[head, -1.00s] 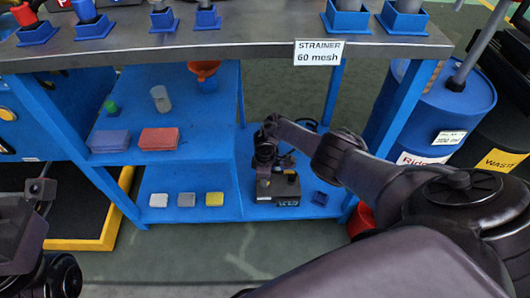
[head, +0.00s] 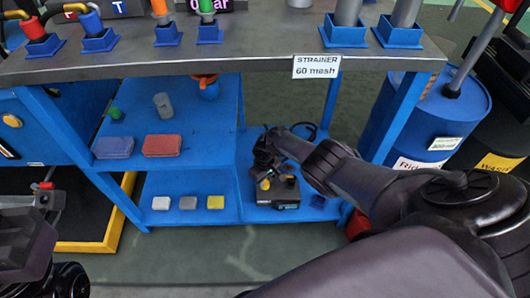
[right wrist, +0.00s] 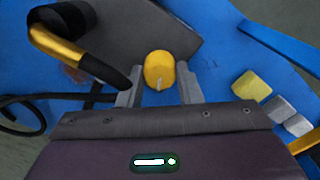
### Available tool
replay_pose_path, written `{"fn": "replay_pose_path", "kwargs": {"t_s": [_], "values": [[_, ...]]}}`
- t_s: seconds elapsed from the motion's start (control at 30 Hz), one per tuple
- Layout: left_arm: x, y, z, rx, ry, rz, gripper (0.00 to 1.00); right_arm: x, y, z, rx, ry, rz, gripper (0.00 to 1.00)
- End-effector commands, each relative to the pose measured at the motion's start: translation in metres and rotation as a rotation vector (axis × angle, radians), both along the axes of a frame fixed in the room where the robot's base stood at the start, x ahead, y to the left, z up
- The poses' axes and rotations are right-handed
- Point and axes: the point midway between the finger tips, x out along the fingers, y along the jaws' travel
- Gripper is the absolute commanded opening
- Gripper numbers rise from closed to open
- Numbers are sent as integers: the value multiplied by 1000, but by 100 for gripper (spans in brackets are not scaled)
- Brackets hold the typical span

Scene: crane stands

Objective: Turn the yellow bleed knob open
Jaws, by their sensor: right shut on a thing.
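The yellow bleed knob (right wrist: 159,70) stands between my right gripper's fingertips (right wrist: 159,84) in the right wrist view. That gripper is shut on it. In the head view the right gripper (head: 265,168) reaches down to the dark pump unit (head: 286,196) on the lower blue shelf. The knob (head: 265,184) shows as a small yellow spot there. The unit's dark top (right wrist: 135,40) lies beyond the fingers in the wrist view. My left arm shows at the left edge of the head view; its fingers do not show.
A black hose with a yellow band (right wrist: 60,48) rises close to the right gripper. Yellow (head: 215,202), grey (head: 188,203) and white (head: 161,203) blocks lie on the lower shelf. The grey bench top (head: 250,62) overhangs it. A blue drum (head: 440,115) stands at the right.

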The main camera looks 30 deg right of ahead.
Motion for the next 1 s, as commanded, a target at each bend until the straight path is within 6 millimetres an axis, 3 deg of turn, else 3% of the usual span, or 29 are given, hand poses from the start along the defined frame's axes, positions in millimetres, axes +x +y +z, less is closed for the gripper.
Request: {"fn": "replay_pose_path", "kwargs": {"t_s": [0.57,0.6,0.73,1.0], "values": [[0,0,0,1,3,0,36,-1,-1,0,-1,2,-32,9],[0,0,0,1,3,0,36,-1,-1,0,-1,2,-32,36],[0,0,0,2,4,0,36,-1,-1,0,-1,2,-32,53],[2,0,-1,3,10,1,36,0,0,0,-1,0,-31,54]]}}
